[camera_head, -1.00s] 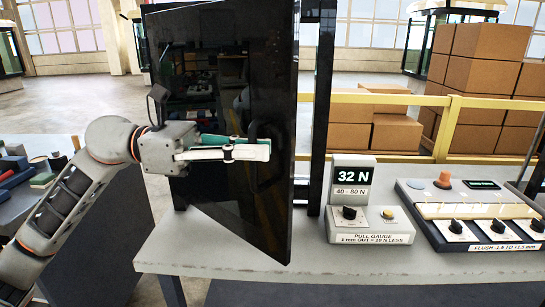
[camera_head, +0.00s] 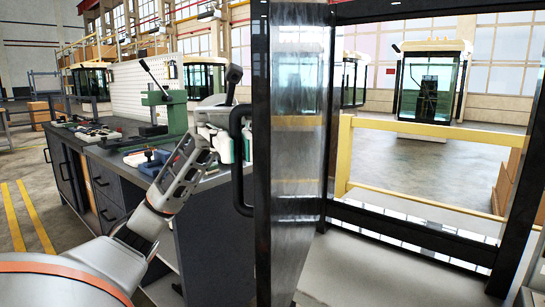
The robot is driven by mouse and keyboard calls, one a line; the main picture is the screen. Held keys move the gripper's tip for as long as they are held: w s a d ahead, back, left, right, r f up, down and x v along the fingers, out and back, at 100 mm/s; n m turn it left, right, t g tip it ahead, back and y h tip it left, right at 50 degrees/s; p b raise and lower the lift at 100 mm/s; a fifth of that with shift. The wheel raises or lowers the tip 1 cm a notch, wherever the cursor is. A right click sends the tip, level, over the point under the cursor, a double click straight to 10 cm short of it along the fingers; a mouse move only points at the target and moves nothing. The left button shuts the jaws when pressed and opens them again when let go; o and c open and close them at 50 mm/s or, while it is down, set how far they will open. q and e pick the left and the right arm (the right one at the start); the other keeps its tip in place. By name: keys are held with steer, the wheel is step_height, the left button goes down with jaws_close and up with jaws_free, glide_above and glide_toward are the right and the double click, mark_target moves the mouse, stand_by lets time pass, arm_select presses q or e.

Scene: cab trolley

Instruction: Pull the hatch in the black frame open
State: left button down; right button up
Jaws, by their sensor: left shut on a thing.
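The hatch (camera_head: 295,160) is a dark glass panel, seen nearly edge-on in the middle of the head view. It stands swung out from the black frame (camera_head: 415,236), whose opening shows clear on the right. A black bar handle (camera_head: 241,190) sticks out from the hatch's left face. My left gripper (camera_head: 232,146) comes in from the left and is at the handle's upper part, shut on it. Its fingertips are partly hidden behind the handle. My right gripper is out of view.
A dark workbench (camera_head: 215,182) with a green press (camera_head: 165,110) and tools stands behind my left arm. A yellow rail (camera_head: 430,125) runs behind the frame. A pale tabletop (camera_head: 365,275) lies below the opening. Yellow-striped floor at far left is free.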

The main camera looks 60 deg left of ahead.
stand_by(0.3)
arm_select(q)
steer(key=c, duration=2.4)
jaws_free()
steer(key=shift+a, duration=0.1)
steer(key=v, duration=1.2)
